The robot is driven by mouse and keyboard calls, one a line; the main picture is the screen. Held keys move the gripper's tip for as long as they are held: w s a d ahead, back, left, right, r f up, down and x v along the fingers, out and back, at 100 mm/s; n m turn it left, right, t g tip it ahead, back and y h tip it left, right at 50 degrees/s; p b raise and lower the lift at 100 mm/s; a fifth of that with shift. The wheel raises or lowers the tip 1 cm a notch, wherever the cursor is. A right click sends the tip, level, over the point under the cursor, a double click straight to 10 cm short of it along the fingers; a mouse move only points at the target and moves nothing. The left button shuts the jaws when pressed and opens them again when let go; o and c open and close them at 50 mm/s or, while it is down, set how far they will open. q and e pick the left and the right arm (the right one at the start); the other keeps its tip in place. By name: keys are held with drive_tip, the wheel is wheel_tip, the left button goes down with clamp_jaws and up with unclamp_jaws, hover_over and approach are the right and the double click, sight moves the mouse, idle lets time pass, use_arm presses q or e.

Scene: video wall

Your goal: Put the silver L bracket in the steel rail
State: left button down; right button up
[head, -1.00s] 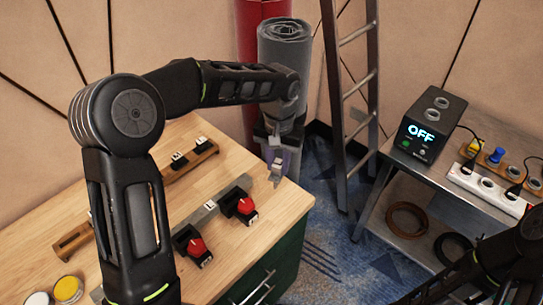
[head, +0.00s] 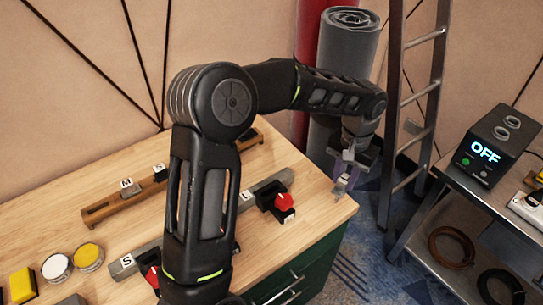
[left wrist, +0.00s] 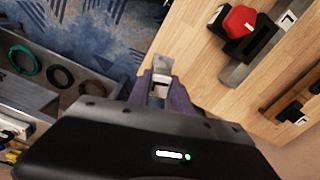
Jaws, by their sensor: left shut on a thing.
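My left gripper (head: 345,172) is shut on the silver L bracket (head: 340,187) and holds it beyond the right end of the wooden worktop. In the left wrist view the bracket (left wrist: 161,68) stands up from between the purple-grey fingertips (left wrist: 161,92); the fingers hide its lower part. The steel rail (head: 266,188) lies on the worktop, left of the gripper and apart from the bracket. My left arm hides its middle. The rail also shows in the left wrist view (left wrist: 238,74). My right gripper is not in view.
A wooden rail (head: 110,207) lies farther back on the worktop (head: 325,215). Yellow and white round tins (head: 88,256) are at the left. A ladder (head: 410,110) and a grey roll (head: 347,45) stand behind the gripper.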

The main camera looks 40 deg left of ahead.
use_arm(q)
drive_tip(key=shift+r, duration=0.1)
drive_tip(key=s+a+r+m, duration=0.1)
drive_tip(key=s+a, duration=0.3)
drive_tip(key=a, duration=0.4)
drive_tip(key=s+a+r+m+p, duration=0.1)
drive_tip(key=s+a+r, duration=0.3)
drive_tip(key=a, duration=0.5)
drive_tip(key=shift+s+m, duration=0.55)
drive_tip(key=shift+m, duration=0.05)
wheel_tip(320, 180, down, 5)
drive_tip(key=b, duration=0.3)
drive_tip(key=shift+r+b, duration=0.1)
drive_tip(key=shift+b, duration=0.3)
drive_tip(key=shift+f+b, duration=0.3)
drive_tip(key=shift+f, duration=0.25)
drive_tip(key=shift+f+b, duration=0.35)
drive_tip(key=shift+f, duration=0.15)
